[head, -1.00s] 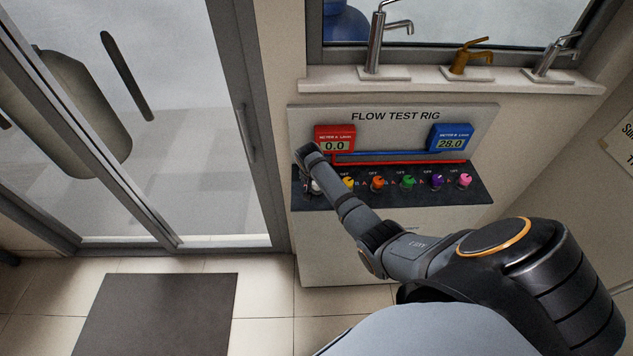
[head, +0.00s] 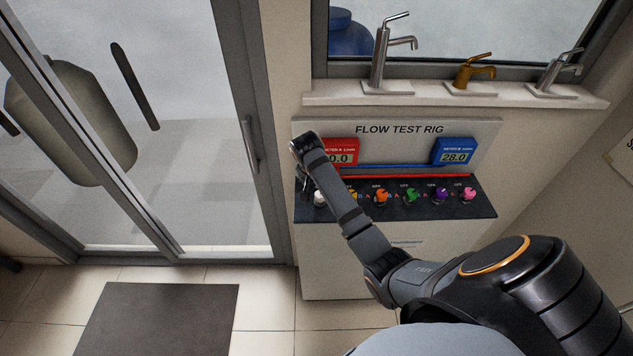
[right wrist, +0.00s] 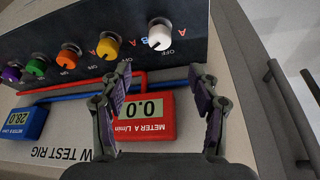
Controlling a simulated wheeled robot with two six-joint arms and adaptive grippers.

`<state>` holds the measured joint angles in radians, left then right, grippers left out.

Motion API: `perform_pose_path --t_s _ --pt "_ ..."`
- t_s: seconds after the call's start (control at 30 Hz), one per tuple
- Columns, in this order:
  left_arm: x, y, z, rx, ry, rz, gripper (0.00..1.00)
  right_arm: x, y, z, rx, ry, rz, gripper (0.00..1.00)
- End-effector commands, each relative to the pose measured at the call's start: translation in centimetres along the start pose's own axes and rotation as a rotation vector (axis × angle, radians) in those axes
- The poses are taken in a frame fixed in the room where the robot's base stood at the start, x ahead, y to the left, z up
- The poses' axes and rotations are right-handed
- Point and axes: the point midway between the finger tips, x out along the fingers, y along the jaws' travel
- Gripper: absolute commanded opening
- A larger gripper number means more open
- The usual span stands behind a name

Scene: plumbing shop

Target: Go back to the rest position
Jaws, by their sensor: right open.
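My right arm reaches in from the lower right of the head view to the left end of the flow test rig (head: 400,129). My right gripper (right wrist: 161,70) is open and empty in the right wrist view, its two fingers spread apart. The white knob (right wrist: 160,38) stands beyond the fingertips, clear of them. The red meter (right wrist: 147,118) shows between the fingers and reads 0.0. In the head view my wrist partly covers that red meter, and the fingers are mostly hidden. My left gripper is in neither view.
The blue meter (head: 454,151) reads 28.0. Several coloured knobs, such as the green knob (head: 411,195), line the dark panel. Taps, including a brass tap (head: 472,74), stand on the sill (head: 440,98) above. A glass door (head: 195,170) and open floor with a dark mat (head: 160,320) lie left.

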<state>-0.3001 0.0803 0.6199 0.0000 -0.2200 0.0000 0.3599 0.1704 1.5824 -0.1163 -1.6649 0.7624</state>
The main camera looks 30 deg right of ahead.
Motion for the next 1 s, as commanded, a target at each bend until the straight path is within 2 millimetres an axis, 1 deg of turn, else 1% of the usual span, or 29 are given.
perform_pose_path --t_s 0.43,0.47,0.53,0.57,0.67,0.7,0.8,0.9,1.0 --pt "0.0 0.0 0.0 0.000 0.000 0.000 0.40 0.0 0.0 0.0 0.000 0.000 0.000 0.62" --pt "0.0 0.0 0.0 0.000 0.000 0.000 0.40 0.0 0.0 0.1 -0.003 0.000 0.000 0.62" --pt "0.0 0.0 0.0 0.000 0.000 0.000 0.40 0.2 0.4 1.0 -0.031 -0.003 -0.004 0.62" --pt "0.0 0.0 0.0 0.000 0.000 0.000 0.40 0.4 0.7 1.8 -0.054 -0.005 -0.008 0.62" --pt "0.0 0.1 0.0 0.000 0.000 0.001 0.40 0.7 2.6 6.0 -0.194 -0.016 -0.033 0.62" --pt "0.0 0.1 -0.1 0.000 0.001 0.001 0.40 0.6 3.5 7.9 -0.262 -0.020 -0.048 0.62" --pt "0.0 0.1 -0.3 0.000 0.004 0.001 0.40 -0.3 5.5 11.9 -0.412 -0.026 -0.085 0.62" --pt "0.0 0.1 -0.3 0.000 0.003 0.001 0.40 -1.4 7.1 14.9 -0.526 -0.030 -0.116 0.62" --pt "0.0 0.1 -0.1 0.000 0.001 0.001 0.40 -2.6 8.6 17.3 -0.619 -0.031 -0.142 0.62"
